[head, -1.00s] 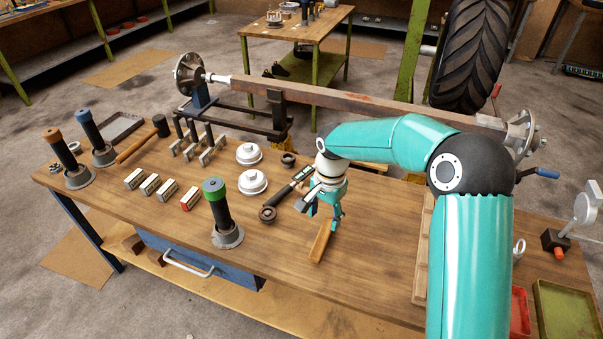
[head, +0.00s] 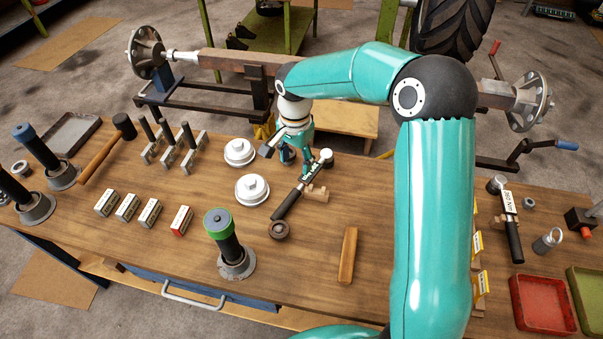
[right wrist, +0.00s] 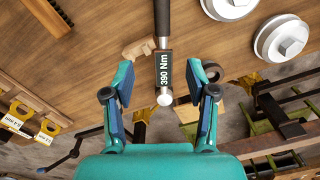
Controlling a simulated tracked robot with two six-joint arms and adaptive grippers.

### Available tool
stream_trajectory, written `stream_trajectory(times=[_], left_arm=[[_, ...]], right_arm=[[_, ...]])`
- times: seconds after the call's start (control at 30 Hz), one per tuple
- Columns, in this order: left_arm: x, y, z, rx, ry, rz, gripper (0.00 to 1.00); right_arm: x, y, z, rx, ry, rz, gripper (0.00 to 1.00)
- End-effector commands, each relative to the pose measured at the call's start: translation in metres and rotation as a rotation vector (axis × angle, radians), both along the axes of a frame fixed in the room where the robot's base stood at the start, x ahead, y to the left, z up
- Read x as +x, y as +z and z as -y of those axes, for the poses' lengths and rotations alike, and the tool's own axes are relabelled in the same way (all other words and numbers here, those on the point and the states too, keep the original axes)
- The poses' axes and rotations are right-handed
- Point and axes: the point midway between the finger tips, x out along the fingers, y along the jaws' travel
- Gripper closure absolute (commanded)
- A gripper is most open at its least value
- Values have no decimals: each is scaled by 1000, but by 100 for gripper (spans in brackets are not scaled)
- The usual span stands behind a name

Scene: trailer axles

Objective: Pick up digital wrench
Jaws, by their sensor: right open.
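A wrench with a black handle, grey shaft and round silver head (head: 288,204) lies on a small wooden rest on the workbench (head: 385,290). In the right wrist view the wrench (right wrist: 163,30) has a dark panel reading 390 Nm and points down between the fingers. My right gripper (head: 297,158) is open and empty, at the far side of the wrench near its head end. In the right wrist view its fingers (right wrist: 160,75) stand either side of the head end, apart from it. How high they are above it I cannot tell. My left gripper is out of view.
Two white flanged caps (head: 252,189) stand left of the wrench, a dark ring (head: 278,229) by its handle and a wooden block (head: 348,255) nearer. A green-topped tool (head: 229,243) stands upright at front. Another labelled wrench (head: 511,222) lies right. An axle (head: 222,62) is behind the bench.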

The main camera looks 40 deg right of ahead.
Motion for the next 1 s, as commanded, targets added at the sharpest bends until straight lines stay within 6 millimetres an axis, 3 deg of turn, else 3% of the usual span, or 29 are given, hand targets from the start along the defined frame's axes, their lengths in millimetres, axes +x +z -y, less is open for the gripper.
stream_trajectory(times=[0.2, 0.4, 0.73, 1.0], left_arm=[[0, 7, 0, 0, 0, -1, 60], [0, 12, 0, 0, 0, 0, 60], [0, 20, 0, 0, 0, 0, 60], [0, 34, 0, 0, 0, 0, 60]], right_arm=[[5, -51, 0, 2, -1, -15, 43], [7, -87, -1, 2, 0, -12, 43], [8, -111, -5, 3, 5, -12, 43], [7, -147, -8, 3, 5, -12, 43]])
